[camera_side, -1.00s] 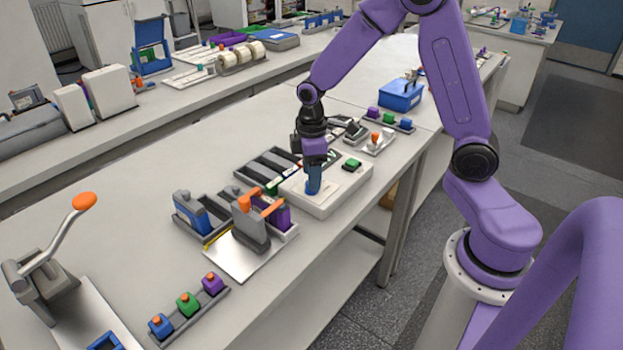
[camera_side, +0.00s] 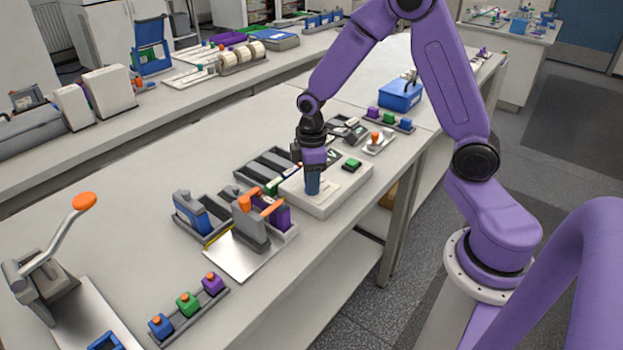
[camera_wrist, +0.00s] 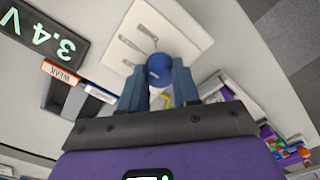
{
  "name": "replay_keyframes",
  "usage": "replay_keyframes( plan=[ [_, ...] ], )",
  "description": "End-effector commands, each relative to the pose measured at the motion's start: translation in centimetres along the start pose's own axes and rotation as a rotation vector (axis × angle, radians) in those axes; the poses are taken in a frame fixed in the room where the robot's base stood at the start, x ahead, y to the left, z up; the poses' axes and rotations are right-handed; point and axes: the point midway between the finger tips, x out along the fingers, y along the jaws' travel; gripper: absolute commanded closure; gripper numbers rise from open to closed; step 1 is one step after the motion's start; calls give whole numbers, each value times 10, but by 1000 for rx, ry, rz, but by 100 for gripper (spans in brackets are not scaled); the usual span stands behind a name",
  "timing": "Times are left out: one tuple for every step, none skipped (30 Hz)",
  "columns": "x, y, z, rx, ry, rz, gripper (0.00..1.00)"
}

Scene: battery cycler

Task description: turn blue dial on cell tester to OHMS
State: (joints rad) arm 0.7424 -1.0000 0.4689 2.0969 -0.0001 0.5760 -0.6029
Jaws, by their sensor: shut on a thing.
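The cell tester (camera_side: 322,207) is a white box on the bench in the side view, with a green button (camera_side: 352,164) on its top. In the wrist view the round blue dial (camera_wrist: 159,69) sits on a pale plate (camera_wrist: 184,22) with grey marks. My gripper (camera_side: 313,190) points down over the tester. In the wrist view its two blue-grey fingers are shut on the dial, one on each side. The tester's display (camera_wrist: 45,38) reads 3.4 V. I cannot read the mark the dial points to. The fingers hide the dial in the side view.
A grey and orange clamp fixture (camera_side: 252,222) stands close to the tester's left, beside a purple block (camera_side: 280,213). A dark slotted tray (camera_side: 268,168) lies behind it. A blue bin (camera_side: 401,95) is farther back.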

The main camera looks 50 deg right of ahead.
Motion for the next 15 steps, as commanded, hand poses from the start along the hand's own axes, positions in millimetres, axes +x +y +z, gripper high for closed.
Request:
replay_keyframes(
  plan=[
    [0, 0, 0, 10, 0, 0, 99],
    [0, 0, 0, 18, 0, 0, 99],
    [0, 0, 0, 32, 1, 0, 99],
    [0, 0, 0, 44, 1, 0, 99],
    [-1, 0, -1, 59, 1, 0, 99],
    [-1, 0, -1, 79, 1, 1, 99],
    [-1, 0, -1, 98, 1, 1, 99],
    [-1, 0, -1, 117, 1, 1, 99],
    [-1, 0, -1, 145, 1, 1, 99],
    [-1, 0, -1, 168, 2, 1, 99],
    [-1, 0, -1, 190, 2, 1, 99],
    [-1, 0, -1, 223, 1, 1, 99],
    [-1, 0, -1, 249, 1, 0, 99],
    [-1, 0, -1, 273, 0, 0, 99],
    [-1, 0, -1, 307, 0, 0, 99]
  ],
)
